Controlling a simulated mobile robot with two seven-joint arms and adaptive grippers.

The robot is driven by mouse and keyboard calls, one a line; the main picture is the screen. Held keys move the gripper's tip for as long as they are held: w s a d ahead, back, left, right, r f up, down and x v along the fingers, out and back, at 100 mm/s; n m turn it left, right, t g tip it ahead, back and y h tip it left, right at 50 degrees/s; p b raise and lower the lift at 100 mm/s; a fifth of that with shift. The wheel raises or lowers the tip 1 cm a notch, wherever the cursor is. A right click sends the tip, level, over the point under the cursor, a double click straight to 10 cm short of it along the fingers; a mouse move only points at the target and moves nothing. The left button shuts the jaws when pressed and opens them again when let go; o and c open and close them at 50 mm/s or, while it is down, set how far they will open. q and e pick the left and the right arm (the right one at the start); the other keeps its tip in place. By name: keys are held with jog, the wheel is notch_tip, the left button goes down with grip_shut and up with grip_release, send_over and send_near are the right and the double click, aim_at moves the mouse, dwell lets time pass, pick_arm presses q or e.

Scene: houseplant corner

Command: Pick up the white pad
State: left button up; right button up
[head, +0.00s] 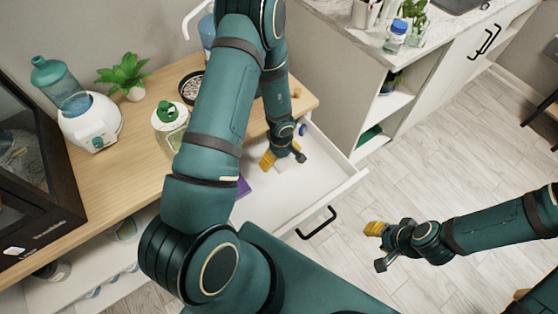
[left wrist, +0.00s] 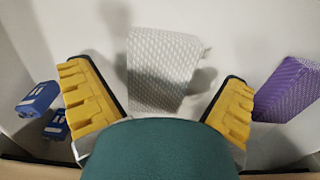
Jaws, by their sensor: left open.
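The white pad (left wrist: 163,72), a pale textured block, stands in the open white drawer (head: 322,182). In the left wrist view it lies between the two yellow-padded fingers of my left gripper (left wrist: 155,84), with gaps on both sides. In the head view my left gripper (head: 284,160) is open and reaches down into the drawer; I cannot make out the pad clearly there. My right gripper (head: 379,247) is open and empty, over the floor to the right of the drawer.
A purple textured block (left wrist: 288,88) lies right of the pad, and blue items (left wrist: 38,98) lie left of it. The wooden top (head: 135,170) holds a plant (head: 126,73), a white-and-teal dispenser (head: 92,120) and a green-lidded jar (head: 168,122). A white cabinet (head: 435,75) stands behind.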

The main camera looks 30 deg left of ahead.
aim_at(281, 159)
pick_arm(q)
jog(key=shift+f, duration=0.45)
jog(key=c, duration=1)
jog(key=shift+r, duration=0.2)
notch_tip(281, 159, up, 18)
jog(key=p, duration=0.7)
jog(key=shift+f, duration=0.1)
jog(key=shift+c, duration=0.6)
